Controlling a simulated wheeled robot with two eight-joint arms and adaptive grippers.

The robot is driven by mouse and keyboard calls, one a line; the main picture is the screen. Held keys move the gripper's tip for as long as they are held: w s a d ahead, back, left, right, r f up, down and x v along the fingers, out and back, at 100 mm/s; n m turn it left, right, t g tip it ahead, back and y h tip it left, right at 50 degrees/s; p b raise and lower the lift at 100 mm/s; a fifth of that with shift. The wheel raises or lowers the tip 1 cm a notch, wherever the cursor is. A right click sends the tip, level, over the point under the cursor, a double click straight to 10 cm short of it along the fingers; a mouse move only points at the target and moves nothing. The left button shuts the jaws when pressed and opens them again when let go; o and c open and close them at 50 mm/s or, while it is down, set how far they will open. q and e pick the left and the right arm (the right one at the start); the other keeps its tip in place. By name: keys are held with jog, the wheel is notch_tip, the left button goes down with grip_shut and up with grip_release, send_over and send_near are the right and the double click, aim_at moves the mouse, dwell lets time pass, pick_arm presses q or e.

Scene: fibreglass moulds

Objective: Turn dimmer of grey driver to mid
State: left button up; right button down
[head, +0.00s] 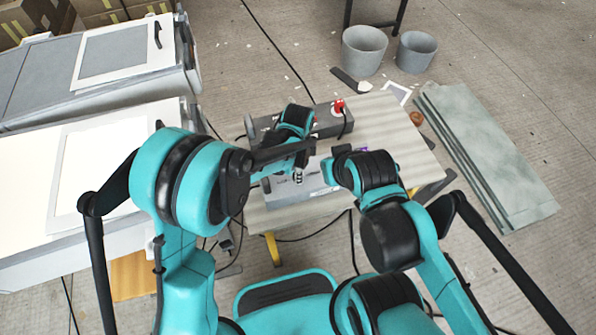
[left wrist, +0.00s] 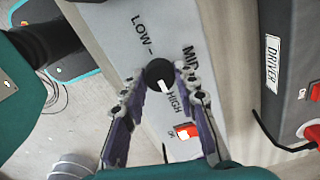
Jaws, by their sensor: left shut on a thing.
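A light grey box (head: 322,183) with a printed LOW, MID and HIGH scale lies on the bench; its panel (left wrist: 130,50) fills the middle of the left wrist view. Its round black dimmer knob (left wrist: 155,70) has a white pointer mark directed at HIGH. My left gripper (left wrist: 161,82) has its fingers on either side of the knob and is shut on it. In the head view my left gripper (head: 299,174) is above the box. My right gripper (head: 338,163) is beside the box's right end, its fingers mostly hidden.
A red rocker switch (left wrist: 187,132) sits below HIGH. A darker box (head: 325,120) with a red button (head: 338,106) stands behind; a DRIVER label (left wrist: 272,60) is on it. The bench's right part (head: 400,140) is mostly clear. Dark cables hang around.

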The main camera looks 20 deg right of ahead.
pick_arm(q)
jog(key=shift+n, duration=0.3)
jog(key=n, duration=0.3)
jog(key=shift+n, duration=0.4)
jog(key=n, duration=0.9)
jog(key=shift+b, duration=0.35)
jog(key=shift+n, duration=2.2)
jog(key=o, duration=1.2)
jog(key=shift+c, duration=0.2)
